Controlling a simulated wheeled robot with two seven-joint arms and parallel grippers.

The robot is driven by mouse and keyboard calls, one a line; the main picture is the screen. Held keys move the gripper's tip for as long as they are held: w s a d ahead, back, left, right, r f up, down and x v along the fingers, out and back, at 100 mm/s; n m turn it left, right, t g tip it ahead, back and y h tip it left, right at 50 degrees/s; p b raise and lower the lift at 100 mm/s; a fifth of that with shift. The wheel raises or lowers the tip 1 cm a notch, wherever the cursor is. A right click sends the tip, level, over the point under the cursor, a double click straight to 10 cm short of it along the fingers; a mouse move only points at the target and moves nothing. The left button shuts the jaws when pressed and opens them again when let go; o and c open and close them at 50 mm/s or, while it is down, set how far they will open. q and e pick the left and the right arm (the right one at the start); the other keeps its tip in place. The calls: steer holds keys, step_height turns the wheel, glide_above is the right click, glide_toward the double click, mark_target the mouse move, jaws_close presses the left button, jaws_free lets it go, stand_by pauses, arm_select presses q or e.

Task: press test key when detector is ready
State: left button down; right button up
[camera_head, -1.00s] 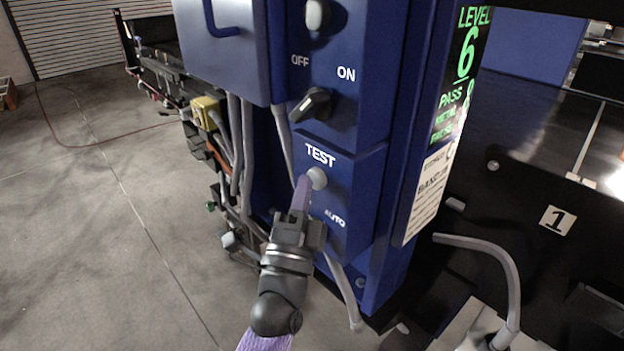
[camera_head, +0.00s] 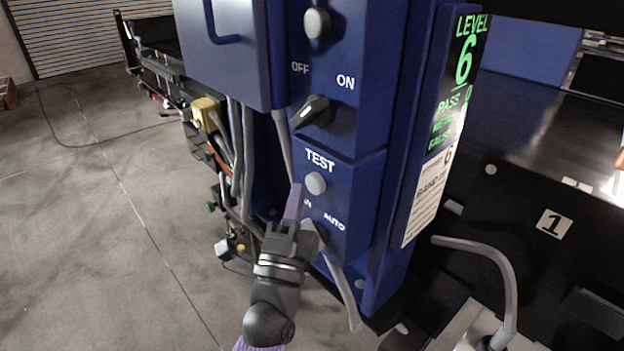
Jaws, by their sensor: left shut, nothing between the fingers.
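The blue detector cabinet (camera_head: 345,165) stands in the middle of the head view. Its round grey test key (camera_head: 316,183) sits just under the white word TEST. My left gripper (camera_head: 294,203) is shut and empty. Its purple fingertips are just left of and below the test key, apart from it in the picture, and partly cover a label beside AUTO. The display (camera_head: 462,75) at the right side of the cabinet shows green text: LEVEL, 6, PASS and further lines too slanted to read fully. My right gripper is not in view.
A black rotary switch (camera_head: 311,111) with OFF and ON labels and another grey round knob (camera_head: 317,22) are above the key. Grey cables (camera_head: 237,150) hang left of the cabinet. A black panel marked 1 (camera_head: 520,235) and a bent grey tube (camera_head: 490,250) are at the right.

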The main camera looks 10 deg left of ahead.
arm_select(q)
steer(key=s+a+p, duration=0.1)
steer(key=s, duration=0.1)
steer(key=s+a+p, duration=0.1)
steer(key=s+a, duration=0.1)
stand_by(0.6)
stand_by(0.5)
